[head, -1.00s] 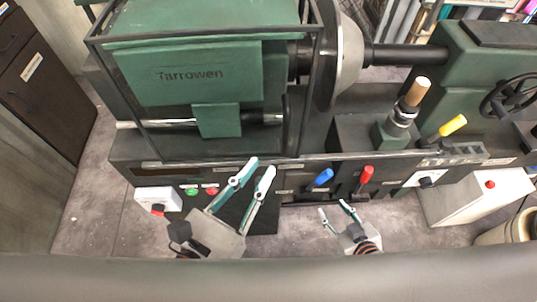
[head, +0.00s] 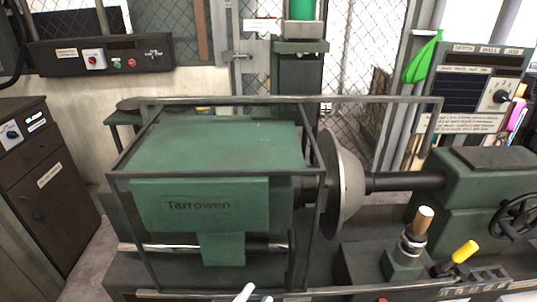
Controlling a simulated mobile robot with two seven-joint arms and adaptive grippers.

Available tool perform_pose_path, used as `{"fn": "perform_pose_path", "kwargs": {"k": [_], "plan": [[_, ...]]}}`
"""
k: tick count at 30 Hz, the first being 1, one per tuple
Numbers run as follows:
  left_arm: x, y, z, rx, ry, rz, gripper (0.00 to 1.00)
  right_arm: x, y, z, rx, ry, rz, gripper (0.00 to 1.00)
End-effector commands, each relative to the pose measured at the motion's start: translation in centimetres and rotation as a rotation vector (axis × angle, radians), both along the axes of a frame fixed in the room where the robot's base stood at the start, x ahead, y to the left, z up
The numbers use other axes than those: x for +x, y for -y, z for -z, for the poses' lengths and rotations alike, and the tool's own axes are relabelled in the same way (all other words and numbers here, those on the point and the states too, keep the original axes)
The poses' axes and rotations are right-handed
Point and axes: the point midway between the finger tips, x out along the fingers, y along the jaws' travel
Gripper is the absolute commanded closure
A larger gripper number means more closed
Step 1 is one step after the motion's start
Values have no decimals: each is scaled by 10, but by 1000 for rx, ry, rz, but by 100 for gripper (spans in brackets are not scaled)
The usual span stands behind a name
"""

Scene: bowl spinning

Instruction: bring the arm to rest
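Only the fingertips of my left gripper (head: 256,295) show, at the bottom edge of the head view. The two pale tips stand apart with a gap between them, and nothing shows between them. They appear in front of the green lathe (head: 215,205) marked "Tarrowen", near its lower front. The rest of that gripper and its arm are cut off by the picture edge. My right gripper is out of view. A pale grey dished disc (head: 349,184) sits on the lathe's spindle, facing right.
A dark guard frame (head: 370,101) stands around the headstock. A wooden-handled tool post (head: 424,220) and a yellow-handled lever (head: 464,252) stand at the right. A dark cabinet (head: 50,185) is at the left. A control panel (head: 488,90) stands at the back right.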

Motion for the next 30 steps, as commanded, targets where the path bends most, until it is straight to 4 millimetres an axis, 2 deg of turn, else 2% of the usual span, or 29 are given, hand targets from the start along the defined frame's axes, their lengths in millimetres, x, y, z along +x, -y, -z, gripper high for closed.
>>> {"fn": "perform_pose_path", "kwargs": {"k": [4, 8, 11, 13, 15, 18, 21, 24, 27, 30], "plan": [[18, -4, 13, 462, 337, -85, 83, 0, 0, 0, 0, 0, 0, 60], [32, -8, 53, 935, 568, -118, 83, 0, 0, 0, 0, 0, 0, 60], [42, -20, 103, 1324, 698, -94, 83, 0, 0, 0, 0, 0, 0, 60], [47, -36, 145, 1600, 764, -43, 83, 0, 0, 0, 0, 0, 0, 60], [49, -57, 189, 1860, 810, 39, 83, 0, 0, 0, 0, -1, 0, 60], [46, -93, 243, 2159, 844, 185, 83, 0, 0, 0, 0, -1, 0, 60], [39, -126, 283, 2373, 857, 335, 83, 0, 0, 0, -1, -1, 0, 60], [31, -152, 309, 2507, 861, 459, 83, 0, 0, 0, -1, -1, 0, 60], [26, -167, 322, 2577, 862, 532, 83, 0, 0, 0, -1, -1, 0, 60], [24, -172, 327, 2601, 862, 560, 83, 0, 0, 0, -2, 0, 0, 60]]}}
